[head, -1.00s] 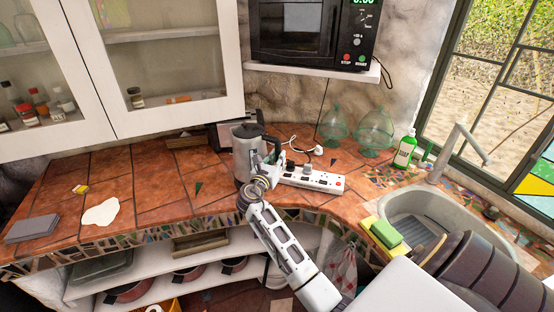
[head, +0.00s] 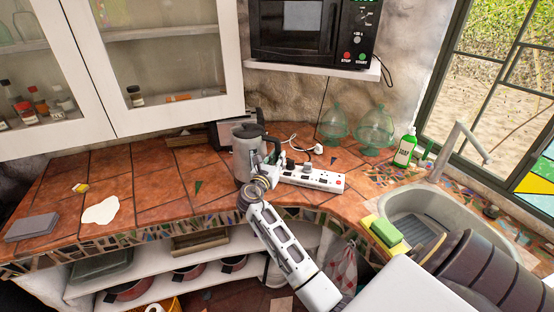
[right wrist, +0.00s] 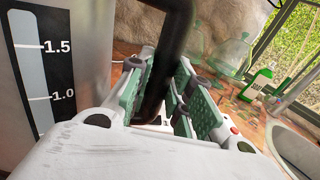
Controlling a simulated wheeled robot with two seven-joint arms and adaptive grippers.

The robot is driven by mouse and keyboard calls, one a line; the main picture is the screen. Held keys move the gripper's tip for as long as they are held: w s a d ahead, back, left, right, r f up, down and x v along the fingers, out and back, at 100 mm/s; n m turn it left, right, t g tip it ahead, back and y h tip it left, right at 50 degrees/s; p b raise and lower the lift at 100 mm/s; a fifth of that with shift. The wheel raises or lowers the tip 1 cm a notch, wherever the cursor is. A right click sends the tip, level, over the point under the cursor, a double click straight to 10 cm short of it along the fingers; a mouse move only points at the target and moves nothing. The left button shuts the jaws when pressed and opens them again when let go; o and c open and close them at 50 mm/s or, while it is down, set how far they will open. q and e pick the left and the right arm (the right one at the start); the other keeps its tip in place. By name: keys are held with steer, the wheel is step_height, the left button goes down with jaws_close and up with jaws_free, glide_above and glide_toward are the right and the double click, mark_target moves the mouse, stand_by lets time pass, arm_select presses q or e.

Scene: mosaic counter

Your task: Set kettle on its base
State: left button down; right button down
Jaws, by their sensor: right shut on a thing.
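The kettle (head: 241,153) is steel with a dark lid and handle. It stands upright on the tiled counter, left of the power strip. My right gripper (head: 272,158) is at its right side, shut on the black handle. In the right wrist view the handle (right wrist: 172,50) passes between the green finger pads, and the kettle's wall (right wrist: 75,25) with its level scale is on the left. The kettle's bottom is partly hidden by my arm, so I cannot tell whether it rests on a base. My left gripper is not in view.
A white power strip (head: 312,177) with plugs lies just right of the kettle. A toaster-like appliance (head: 222,131) stands close behind. Glass cloches (head: 374,132), a green bottle (head: 404,150) and the sink (head: 408,205) are to the right. The counter's left part is mostly clear.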

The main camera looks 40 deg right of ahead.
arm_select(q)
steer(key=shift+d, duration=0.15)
arm_select(e)
steer(key=shift+r, duration=0.1)
steer(key=c, duration=1.6)
jaws_free()
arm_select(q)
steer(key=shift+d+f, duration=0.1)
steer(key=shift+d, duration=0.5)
arm_select(e)
steer(key=shift+o, duration=0.2)
steer(key=shift+s+f, duration=0.1)
steer(key=shift+f, duration=0.1)
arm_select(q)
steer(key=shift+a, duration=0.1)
